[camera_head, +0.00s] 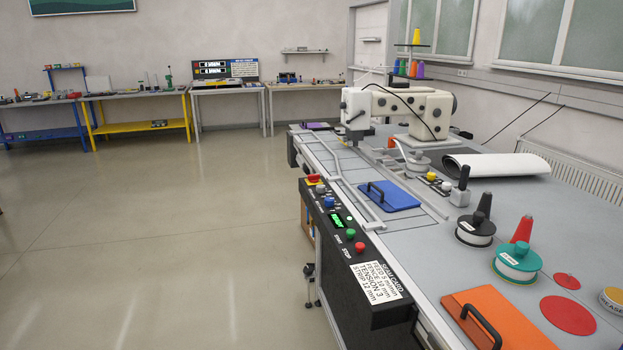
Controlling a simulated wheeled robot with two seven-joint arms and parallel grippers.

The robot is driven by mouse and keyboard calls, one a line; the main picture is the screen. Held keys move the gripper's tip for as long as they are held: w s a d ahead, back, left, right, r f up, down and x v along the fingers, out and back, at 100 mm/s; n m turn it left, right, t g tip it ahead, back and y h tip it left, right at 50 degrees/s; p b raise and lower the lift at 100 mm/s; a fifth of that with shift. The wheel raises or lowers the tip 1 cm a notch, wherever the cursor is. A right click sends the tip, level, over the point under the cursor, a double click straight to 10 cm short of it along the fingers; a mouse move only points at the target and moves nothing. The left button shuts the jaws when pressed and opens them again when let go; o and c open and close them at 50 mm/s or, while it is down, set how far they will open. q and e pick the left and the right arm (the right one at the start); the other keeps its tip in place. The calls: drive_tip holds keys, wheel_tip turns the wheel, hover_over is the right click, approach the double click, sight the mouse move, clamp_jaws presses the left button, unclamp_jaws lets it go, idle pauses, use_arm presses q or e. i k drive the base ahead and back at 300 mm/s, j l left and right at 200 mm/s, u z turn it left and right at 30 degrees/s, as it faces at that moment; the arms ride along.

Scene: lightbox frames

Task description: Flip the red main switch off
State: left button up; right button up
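A black control panel (345,283) runs along the left edge of the sewing machine table. At its far end is a red part on a yellow base (314,180), which looks like the main switch; its setting is too small to tell. Nearer along the panel are a blue knob (329,203), a lit green display (337,220), a green button (351,234) and a red button (360,247) by the word STOP. Neither of my grippers is in view.
The table carries a cream sewing machine (420,112), a blue plate with a handle (388,195), an orange plate with a handle (500,318) and spools (517,262). The floor (150,240) left of the table is clear. Workbenches (140,95) stand along the back wall.

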sight(313, 178)
drive_tip(key=i+j+z, duration=0.25)
drive_tip(key=i+j, duration=2.25)
drive_tip(key=i, duration=0.15)
